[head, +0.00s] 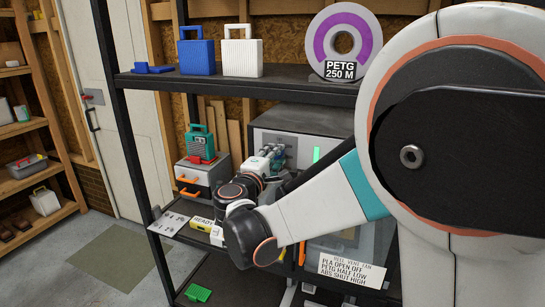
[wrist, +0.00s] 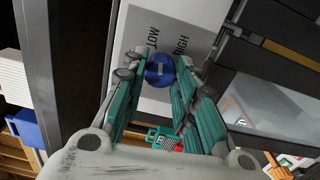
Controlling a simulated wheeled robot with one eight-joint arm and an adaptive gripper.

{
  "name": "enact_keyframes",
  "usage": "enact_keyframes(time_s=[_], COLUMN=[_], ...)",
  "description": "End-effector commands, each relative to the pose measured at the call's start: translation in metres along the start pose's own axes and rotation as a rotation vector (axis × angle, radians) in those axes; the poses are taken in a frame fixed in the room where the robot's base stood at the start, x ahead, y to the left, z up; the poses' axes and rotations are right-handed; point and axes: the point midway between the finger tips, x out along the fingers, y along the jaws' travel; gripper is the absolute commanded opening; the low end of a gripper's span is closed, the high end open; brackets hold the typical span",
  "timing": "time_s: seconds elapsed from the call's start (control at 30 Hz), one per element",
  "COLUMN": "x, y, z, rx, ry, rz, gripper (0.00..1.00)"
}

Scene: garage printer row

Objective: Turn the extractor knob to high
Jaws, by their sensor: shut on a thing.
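The extractor knob (wrist: 159,70) is round and blue with a short pale mark on its face. It sits on a grey label plate (wrist: 158,25) with LOW at its left and HIGH at its right in the wrist view. My gripper (wrist: 161,63) is shut on the knob, one teal finger on each side. I cannot tell exactly which word the pale mark points to. In the head view my gripper (head: 270,157) reaches the front of a grey-topped enclosure (head: 305,120); the knob is hidden there behind my arm.
A black shelf (head: 190,82) above holds a blue box (head: 196,56), a white box (head: 242,56) and a purple PETG spool (head: 343,42). A teal radio-like object (head: 200,145) stands on a drawer unit left of my gripper. A notice card (head: 351,269) hangs low at right.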

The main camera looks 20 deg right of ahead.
Motion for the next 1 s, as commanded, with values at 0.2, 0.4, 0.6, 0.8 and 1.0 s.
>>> enact_keyframes(time_s=[0.2, 0.4, 0.6, 0.8, 1.0], x=[-0.0005, -0.0005, -0.0006, -0.0007, -0.0007], y=[-0.0009, -0.0011, -0.0014, -0.0016, -0.0018], z=[0.0005, 0.0006, 0.0006, 0.0007, 0.0008], rx=[0.207, 0.394, 0.561, 0.686, 0.764], ry=[-0.001, -0.001, -0.001, -0.002, -0.002], rz=[-0.002, -0.002, -0.002, -0.002, -0.003], gripper=[0.03, 0.03, 0.03, 0.03, 0.03])
